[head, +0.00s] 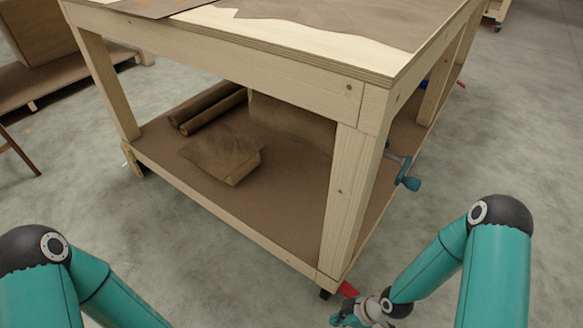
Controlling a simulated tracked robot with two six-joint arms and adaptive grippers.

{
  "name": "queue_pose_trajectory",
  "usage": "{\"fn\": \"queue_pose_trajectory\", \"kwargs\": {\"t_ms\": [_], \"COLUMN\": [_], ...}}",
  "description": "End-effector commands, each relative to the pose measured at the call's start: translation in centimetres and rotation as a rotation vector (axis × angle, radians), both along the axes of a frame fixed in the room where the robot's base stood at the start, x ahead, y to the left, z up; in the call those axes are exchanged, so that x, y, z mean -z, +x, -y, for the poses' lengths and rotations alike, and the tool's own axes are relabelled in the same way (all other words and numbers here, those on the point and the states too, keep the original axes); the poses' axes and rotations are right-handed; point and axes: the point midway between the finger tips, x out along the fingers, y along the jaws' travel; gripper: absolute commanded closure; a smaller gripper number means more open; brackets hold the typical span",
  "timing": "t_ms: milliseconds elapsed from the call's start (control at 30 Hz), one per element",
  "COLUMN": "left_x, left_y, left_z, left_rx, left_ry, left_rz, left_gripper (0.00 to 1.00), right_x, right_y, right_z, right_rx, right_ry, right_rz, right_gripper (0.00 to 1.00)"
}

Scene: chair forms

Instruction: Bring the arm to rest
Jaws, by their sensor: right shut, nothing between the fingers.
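My right arm comes in at the lower right, bent at its dark elbow, with its forearm reaching down and left. My right gripper (352,318) is at the bottom edge of the head view, close to the foot of the workbench's near corner leg. It is shut and empty, and partly cut off by the frame. My left arm shows at the lower left as teal links and a dark elbow. My left gripper is outside the view.
A wooden workbench (343,210) fills the middle, its near corner facing me. Its lower shelf holds brown rolls (208,108) and a folded brown bundle (225,157). A blue clamp handle (408,184) sticks out on the right. Bare concrete floor (470,135) lies right.

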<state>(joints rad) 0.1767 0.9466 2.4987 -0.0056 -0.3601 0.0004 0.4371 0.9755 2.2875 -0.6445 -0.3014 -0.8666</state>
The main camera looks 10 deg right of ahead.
Motion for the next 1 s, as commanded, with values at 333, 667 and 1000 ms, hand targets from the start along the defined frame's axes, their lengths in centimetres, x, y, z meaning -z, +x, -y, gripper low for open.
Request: {"fn": "queue_pose_trajectory", "kwargs": {"t_ms": [333,667,1000], "left_x": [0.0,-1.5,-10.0], "left_y": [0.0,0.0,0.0], "left_z": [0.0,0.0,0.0], "left_rx": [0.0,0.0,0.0], "left_ry": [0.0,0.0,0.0], "left_rz": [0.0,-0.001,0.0], "left_gripper": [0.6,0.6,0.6], "right_x": [-3.1,-4.3,-12.8], "right_y": [-4.2,-6.1,-6.1], "right_z": [-6.3,-5.1,-5.1], "right_rx": [0.523,1.103,1.095], "right_ry": [0.028,0.044,0.044], "right_rz": [-0.352,-0.591,-0.587], "right_gripper": [1.0,1.0,1.0]}}
